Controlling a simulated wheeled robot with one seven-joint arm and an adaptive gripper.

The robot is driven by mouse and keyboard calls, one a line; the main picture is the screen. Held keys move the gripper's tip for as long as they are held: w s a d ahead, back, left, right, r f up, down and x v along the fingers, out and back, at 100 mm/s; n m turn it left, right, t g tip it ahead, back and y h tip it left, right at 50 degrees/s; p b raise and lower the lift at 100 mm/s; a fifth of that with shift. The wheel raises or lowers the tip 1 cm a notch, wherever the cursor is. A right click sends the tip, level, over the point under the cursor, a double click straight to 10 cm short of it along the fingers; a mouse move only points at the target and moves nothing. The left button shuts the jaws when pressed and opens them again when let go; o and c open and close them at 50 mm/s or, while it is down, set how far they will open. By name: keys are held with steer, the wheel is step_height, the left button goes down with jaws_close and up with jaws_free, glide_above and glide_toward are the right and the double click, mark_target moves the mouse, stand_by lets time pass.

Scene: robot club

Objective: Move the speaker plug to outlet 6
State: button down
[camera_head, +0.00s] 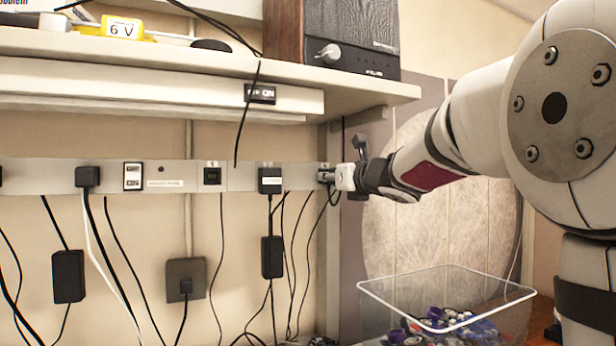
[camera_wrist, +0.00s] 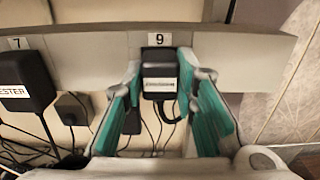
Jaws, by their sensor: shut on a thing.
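My gripper (camera_head: 338,178) is at the right end of the grey outlet strip (camera_head: 120,178). In the wrist view its teal finger pads (camera_wrist: 160,105) are shut on the two sides of a black plug (camera_wrist: 159,84). The plug has a white label too blurred to read and sits at the outlet marked 9, its cord hanging below. I cannot tell how deep it is seated. In the head view a black socket (camera_head: 212,176) on the strip looks empty; its number is too small to read.
A black labelled plug (camera_head: 270,181) stands left of my gripper, at outlet 7 in the wrist view (camera_wrist: 25,85). Another plug (camera_head: 88,177) and a switch (camera_head: 133,176) sit farther left. Above is a shelf (camera_head: 190,47) with a speaker (camera_head: 352,38). A clear bin (camera_head: 450,280) stands below right.

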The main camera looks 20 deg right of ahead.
steer(key=shift+s, duration=1.15)
stand_by(0.7)
steer(key=s, duration=0.3)
steer(key=shift+s, duration=0.2)
stand_by(0.4)
